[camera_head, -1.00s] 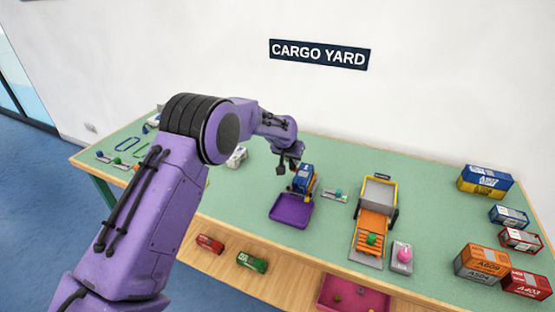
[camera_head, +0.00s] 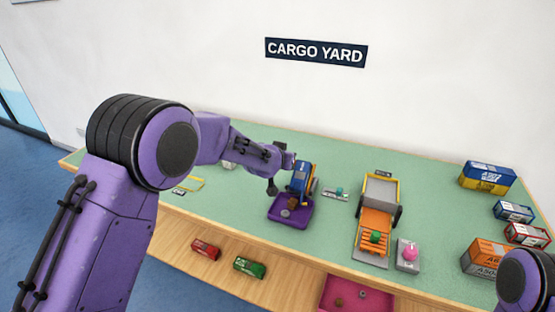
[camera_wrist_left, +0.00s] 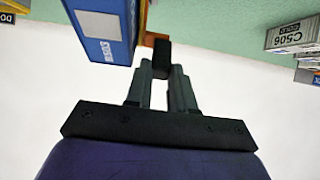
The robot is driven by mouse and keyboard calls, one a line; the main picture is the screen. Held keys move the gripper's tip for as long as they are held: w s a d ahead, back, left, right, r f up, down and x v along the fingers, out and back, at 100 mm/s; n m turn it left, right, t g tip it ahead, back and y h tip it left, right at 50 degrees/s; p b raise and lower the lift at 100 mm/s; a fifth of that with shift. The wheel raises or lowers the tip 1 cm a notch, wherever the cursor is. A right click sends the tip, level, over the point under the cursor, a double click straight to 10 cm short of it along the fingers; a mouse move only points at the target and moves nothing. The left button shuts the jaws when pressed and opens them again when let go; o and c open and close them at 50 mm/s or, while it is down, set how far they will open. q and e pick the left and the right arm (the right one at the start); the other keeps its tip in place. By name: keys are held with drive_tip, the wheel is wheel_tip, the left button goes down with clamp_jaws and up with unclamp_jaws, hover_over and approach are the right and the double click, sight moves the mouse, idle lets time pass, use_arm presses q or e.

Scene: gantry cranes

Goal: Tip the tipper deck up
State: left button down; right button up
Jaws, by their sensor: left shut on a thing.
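The tipper deck (camera_head: 312,184) stands mid-table and carries a blue box (camera_head: 300,174). It looks steeply tilted toward the purple tray (camera_head: 277,217) in front of it. A grey round piece and a brown piece (camera_head: 292,204) show at the deck's lower end and in the tray. My left gripper (camera_wrist_left: 161,75) is shut on a small black handle (camera_wrist_left: 161,52) beside the blue box (camera_wrist_left: 105,30) in the left wrist view. In the head view its fingertips are largely hidden at the deck's far left side. My right gripper is not in view.
A grey and orange loader (camera_head: 380,190) with a green knob (camera_head: 375,237) stands to the right, beside a pink knob (camera_head: 410,253). Several containers (camera_head: 487,179) stand at the right end. A small teal knob (camera_head: 339,191) sits close right of the deck.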

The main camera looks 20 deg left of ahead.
use_arm(q)
drive_tip(key=shift+s, duration=0.5)
drive_tip(key=shift+s+f, duration=0.1)
idle(0.3)
drive_tip(key=c, duration=1.2)
unclamp_jaws()
drive_tip(key=shift+c, duration=0.2)
drive_tip(key=shift+s, duration=0.1)
drive_tip(key=shift+r, duration=0.25)
drive_tip(key=v, duration=1)
drive_tip(key=shift+s+b, duration=0.15)
drive_tip(key=shift+b, duration=0.15)
drive_tip(key=shift+r, duration=0.15)
